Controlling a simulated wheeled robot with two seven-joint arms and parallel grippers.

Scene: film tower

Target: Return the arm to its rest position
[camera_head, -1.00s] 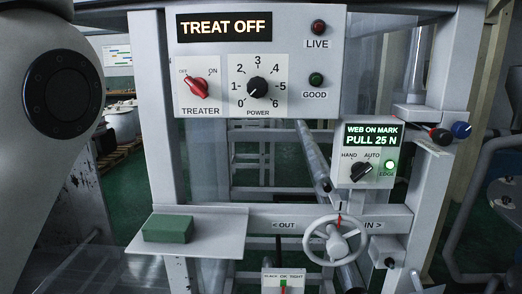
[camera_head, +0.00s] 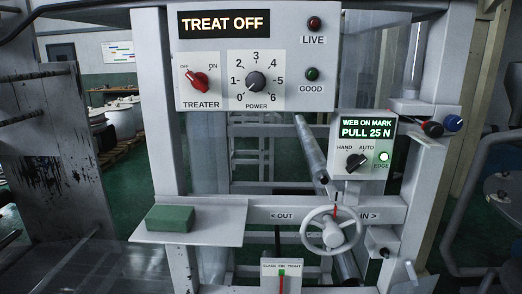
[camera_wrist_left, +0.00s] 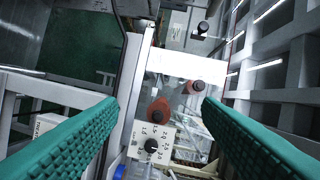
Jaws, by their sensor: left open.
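My left gripper (camera_wrist_left: 160,102) shows only in the left wrist view, with its two green ribbed fingers spread wide and nothing between them. Beyond the fingers, that view shows a small dial plate (camera_wrist_left: 151,143) with a black knob, apart from the gripper. In the head view no arm of mine is in sight. My right gripper is in neither view.
The grey machine frame carries the treater panel (camera_head: 221,92), reading TREAT OFF, a web guide box (camera_head: 364,142) reading PULL 25 N, and a handwheel (camera_head: 332,231). A green block (camera_head: 169,219) lies on a shelf (camera_head: 226,226) jutting out at left.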

